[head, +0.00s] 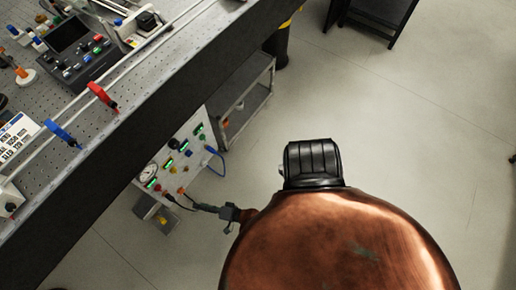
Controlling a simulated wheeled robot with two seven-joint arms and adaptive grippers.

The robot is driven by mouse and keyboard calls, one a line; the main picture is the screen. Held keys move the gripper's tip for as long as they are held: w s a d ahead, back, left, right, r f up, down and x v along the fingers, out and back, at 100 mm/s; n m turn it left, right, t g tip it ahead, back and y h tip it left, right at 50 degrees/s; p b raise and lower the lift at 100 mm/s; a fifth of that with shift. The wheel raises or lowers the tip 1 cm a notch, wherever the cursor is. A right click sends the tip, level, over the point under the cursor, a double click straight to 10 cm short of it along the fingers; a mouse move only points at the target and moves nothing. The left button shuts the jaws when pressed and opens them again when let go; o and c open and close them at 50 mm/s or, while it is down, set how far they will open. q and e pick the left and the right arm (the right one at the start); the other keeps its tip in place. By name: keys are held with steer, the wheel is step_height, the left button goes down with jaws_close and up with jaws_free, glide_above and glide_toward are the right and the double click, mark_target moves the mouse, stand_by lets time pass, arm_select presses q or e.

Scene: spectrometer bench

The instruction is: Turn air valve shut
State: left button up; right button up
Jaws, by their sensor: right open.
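No air valve is labelled legibly, so I cannot tell which fitting it is. A red lever-like handle (102,95) and a blue one (61,133) sit by the pale rails on the bench. Below the bench edge is a pale panel (205,178) with a round gauge (148,172), green displays and small coloured knobs. My right gripper (199,207) is open and small in view, just off the panel's lower right edge, fingers towards the panel. I see no clear contact. My left gripper is out of view.
The perforated bench top (130,75) has a thick dark front edge. A control box (75,50) stands on it. A blue cable (219,160) loops from the panel. A grey shelf cart (245,100) stands under the bench. The pale floor (400,110) is mostly clear at right.

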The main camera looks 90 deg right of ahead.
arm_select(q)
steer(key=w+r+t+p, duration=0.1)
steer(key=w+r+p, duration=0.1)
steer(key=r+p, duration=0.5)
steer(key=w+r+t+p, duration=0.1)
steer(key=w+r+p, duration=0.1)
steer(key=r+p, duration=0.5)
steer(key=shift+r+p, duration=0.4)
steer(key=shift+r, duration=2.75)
arm_select(e)
steer(key=s+n+g+y, duration=0.2)
steer(key=s+n+g, duration=0.2)
steer(key=s, duration=0.8)
steer(key=s+f+n+g+y, duration=0.1)
steer(key=s+n+g, duration=0.3)
steer(key=s+n, duration=0.4)
steer(key=shift+s+a+f+y, duration=0.25)
steer(key=shift+s+a+y, duration=0.2)
steer(key=shift+s, duration=1.75)
